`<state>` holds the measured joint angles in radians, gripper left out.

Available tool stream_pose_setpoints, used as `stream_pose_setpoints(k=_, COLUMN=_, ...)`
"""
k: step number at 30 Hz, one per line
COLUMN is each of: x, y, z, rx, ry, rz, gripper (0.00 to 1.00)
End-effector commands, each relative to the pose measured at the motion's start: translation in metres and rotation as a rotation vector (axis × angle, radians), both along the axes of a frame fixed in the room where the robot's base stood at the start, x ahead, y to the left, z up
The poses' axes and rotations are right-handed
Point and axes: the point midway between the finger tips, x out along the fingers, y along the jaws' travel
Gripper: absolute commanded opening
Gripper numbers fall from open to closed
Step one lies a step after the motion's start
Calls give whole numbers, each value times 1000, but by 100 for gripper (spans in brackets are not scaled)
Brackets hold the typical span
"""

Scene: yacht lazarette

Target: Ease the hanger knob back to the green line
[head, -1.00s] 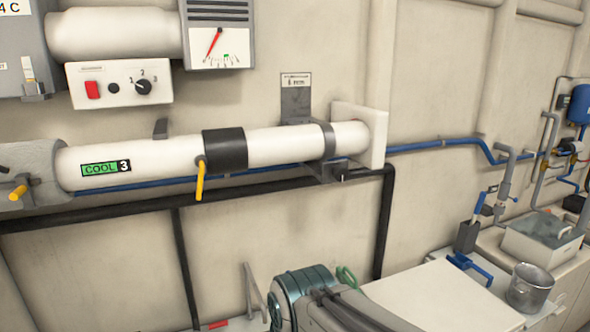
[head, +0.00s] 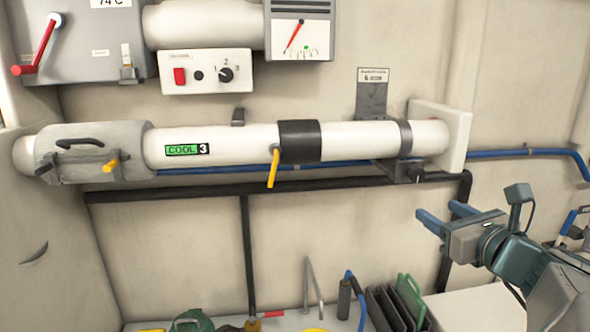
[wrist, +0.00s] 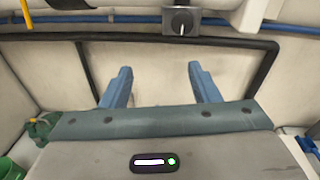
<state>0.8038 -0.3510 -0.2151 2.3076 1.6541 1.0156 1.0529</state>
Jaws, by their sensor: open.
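The hanger knob (head: 415,176) is a small dark knob on a grey box under the white pipe, at the pipe hanger (head: 404,138). In the wrist view the knob (wrist: 181,21) shows at the top, with a pale pointer mark roughly upright. No green line can be made out at the knob. A gauge (head: 300,38) above the pipe has a red needle lying left of a green mark. My gripper (head: 444,214) is open and empty, below and slightly right of the knob, apart from it. Its two blue fingers also show in the wrist view (wrist: 160,80).
A black rail (head: 300,185) runs along the wall below the pipe. A switch panel (head: 206,72) sits above. Racked items (head: 395,305) stand below. The wall between rail and bench is mostly clear.

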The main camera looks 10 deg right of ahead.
Motion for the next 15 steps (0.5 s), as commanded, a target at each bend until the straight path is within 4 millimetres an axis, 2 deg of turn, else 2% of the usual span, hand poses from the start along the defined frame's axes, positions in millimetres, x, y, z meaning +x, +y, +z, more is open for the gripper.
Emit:
stream_pose_setpoints(k=1, x=-5, y=-11, z=7, rx=38, ry=-30, rz=-38, gripper=55)
stream_pose_setpoints(k=3, x=-8, y=-20, z=13, rx=76, ry=-59, rz=-68, gripper=55)
stream_pose_setpoints(k=7, x=-4, y=-27, z=18, rx=101, ry=-77, rz=-87, gripper=55)
stream_pose_setpoints(k=11, x=15, y=-27, z=18, rx=103, ry=-76, rz=-85, gripper=55)
stream_pose_setpoints(k=15, x=45, y=-29, z=18, rx=102, ry=-74, rz=-83, gripper=55)
